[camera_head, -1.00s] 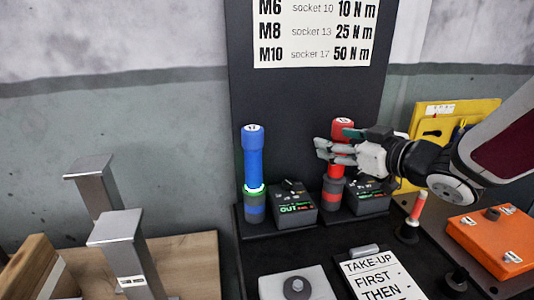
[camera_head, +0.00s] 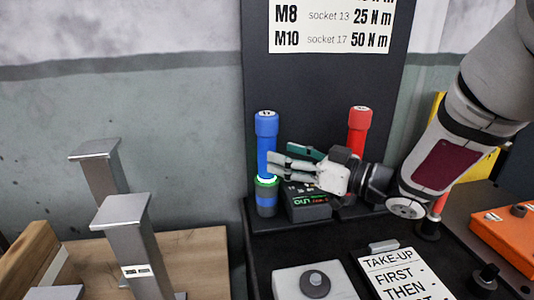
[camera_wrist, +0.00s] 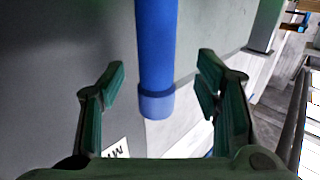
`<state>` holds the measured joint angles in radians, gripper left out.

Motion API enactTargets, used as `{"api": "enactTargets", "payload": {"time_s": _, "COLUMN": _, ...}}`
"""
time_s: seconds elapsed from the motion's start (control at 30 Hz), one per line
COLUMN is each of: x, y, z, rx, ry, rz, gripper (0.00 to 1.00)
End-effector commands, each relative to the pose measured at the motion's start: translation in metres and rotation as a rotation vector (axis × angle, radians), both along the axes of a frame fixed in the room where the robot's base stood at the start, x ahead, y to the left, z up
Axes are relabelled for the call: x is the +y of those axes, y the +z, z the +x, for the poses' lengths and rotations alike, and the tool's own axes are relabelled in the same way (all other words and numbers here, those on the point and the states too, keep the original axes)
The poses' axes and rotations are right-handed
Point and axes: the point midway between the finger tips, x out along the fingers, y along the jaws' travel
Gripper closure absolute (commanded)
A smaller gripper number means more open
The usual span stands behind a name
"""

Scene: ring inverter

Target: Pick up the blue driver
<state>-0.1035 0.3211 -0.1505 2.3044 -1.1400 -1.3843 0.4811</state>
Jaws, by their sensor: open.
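The blue driver (camera_head: 266,148) stands upright in a holder with a lit green ring at the left of the black stand. My gripper (camera_head: 272,163) is open, its fingers pointing left at the driver's lower half, just above the green ring. In the wrist view the blue driver (camera_wrist: 156,55) runs between the two open fingers (camera_wrist: 160,85), with a gap visible on each side. From the head view I cannot tell whether the fingers reach around it or stop in front.
A red driver (camera_head: 358,130) stands to the right, partly behind my gripper. A dark control box (camera_head: 308,203) with green lettering sits below my gripper. Grey metal posts (camera_head: 125,235) stand at the left. A take-up card (camera_head: 398,275) lies in front.

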Motion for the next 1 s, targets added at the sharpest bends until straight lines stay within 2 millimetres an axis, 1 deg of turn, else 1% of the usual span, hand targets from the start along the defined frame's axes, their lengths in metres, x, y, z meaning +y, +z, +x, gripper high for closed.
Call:
{"api": "enactTargets", "payload": {"time_s": 0.17, "x": 0.009, "y": 0.000, "z": 0.006, "rx": -0.001, "ry": 0.000, "rz": 0.000, "gripper": 0.42}}
{"api": "enactTargets", "payload": {"time_s": 0.4, "x": 0.037, "y": 0.001, "z": 0.024, "rx": -0.001, "ry": 0.004, "rz": -0.001, "gripper": 0.42}}
{"api": "enactTargets", "payload": {"time_s": 0.5, "x": 0.045, "y": 0.001, "z": 0.030, "rx": 0.000, "ry": 0.001, "rz": 0.000, "gripper": 0.42}}
{"api": "enactTargets", "payload": {"time_s": 0.6, "x": 0.050, "y": 0.002, "z": 0.032, "rx": -0.001, "ry": 0.001, "rz": 0.000, "gripper": 0.42}}
{"api": "enactTargets", "payload": {"time_s": 0.8, "x": 0.050, "y": 0.002, "z": 0.032, "rx": 0.000, "ry": -0.001, "rz": 0.000, "gripper": 0.42}}
{"api": "enactTargets", "payload": {"time_s": 0.83, "x": 0.050, "y": 0.002, "z": 0.032, "rx": 0.000, "ry": -0.001, "rz": 0.000, "gripper": 0.47}}
{"api": "enactTargets", "payload": {"time_s": 0.87, "x": 0.049, "y": 0.002, "z": 0.032, "rx": 0.000, "ry": -0.001, "rz": 0.000, "gripper": 0.54}}
{"api": "enactTargets", "payload": {"time_s": 0.9, "x": 0.049, "y": 0.002, "z": 0.032, "rx": 0.000, "ry": -0.001, "rz": 0.000, "gripper": 0.63}}
{"api": "enactTargets", "payload": {"time_s": 0.97, "x": 0.049, "y": 0.002, "z": 0.032, "rx": 0.000, "ry": -0.001, "rz": 0.000, "gripper": 0.76}}
{"api": "enactTargets", "payload": {"time_s": 1.0, "x": 0.049, "y": 0.002, "z": 0.032, "rx": 0.000, "ry": -0.001, "rz": 0.000, "gripper": 0.85}}
